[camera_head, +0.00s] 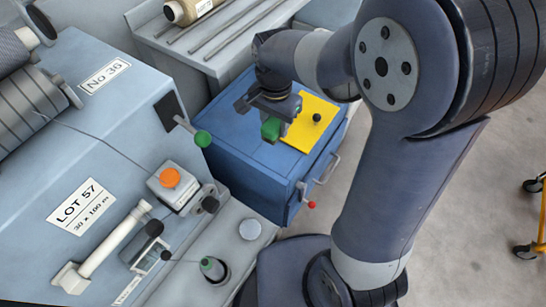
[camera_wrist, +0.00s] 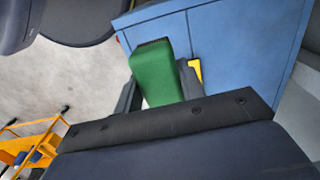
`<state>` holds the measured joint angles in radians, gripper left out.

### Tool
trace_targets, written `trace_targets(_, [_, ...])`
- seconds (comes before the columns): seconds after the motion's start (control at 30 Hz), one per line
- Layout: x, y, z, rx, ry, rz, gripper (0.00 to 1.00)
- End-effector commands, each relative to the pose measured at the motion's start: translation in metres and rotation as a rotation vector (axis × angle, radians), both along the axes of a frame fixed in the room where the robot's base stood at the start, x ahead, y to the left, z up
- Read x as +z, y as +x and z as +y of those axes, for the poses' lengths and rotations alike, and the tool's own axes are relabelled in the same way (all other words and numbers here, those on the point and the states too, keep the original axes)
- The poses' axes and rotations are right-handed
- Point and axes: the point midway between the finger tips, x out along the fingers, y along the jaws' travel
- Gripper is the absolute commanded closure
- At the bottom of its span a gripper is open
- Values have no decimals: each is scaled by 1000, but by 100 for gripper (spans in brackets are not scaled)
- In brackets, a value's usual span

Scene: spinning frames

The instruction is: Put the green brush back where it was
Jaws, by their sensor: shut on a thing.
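My gripper (camera_head: 273,110) is shut on the green brush (camera_head: 271,129), above the top of the blue cabinet. In the wrist view the green brush (camera_wrist: 158,73) stands between the fingers of my gripper (camera_wrist: 160,85), with dark bristles along its far end. A yellow mat (camera_head: 304,136) lies on the right part of the cabinet top, with a small black ball-shaped knob on it. The brush is at the left edge of the mat in the picture. I cannot tell whether the brush touches the cabinet top. A corner of the yellow mat (camera_wrist: 195,68) shows behind the brush.
The blue cabinet (camera_head: 237,152) has a handle and a red knob (camera_head: 311,205) at its front. A machine with a green-knobbed lever (camera_head: 202,139) and an orange button (camera_head: 169,178) stands close on the left. A grey bench with rods lies behind.

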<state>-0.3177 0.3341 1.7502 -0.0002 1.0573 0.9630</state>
Motion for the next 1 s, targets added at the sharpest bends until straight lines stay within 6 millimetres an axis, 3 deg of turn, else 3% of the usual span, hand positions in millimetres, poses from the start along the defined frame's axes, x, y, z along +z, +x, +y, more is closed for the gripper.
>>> trace_targets(0.17, [-17, -3, 3, -17, -1, 2, 87])
trace_targets(0.4, [-60, -3, 2, -18, 0, 3, 87])
trace_targets(0.63, [-78, -3, 2, -17, 0, 1, 87])
trace_targets(0.8, [-103, -3, 2, -17, 0, 3, 87])
trace_targets(1.0, [-105, -2, 2, -17, 1, -1, 87])
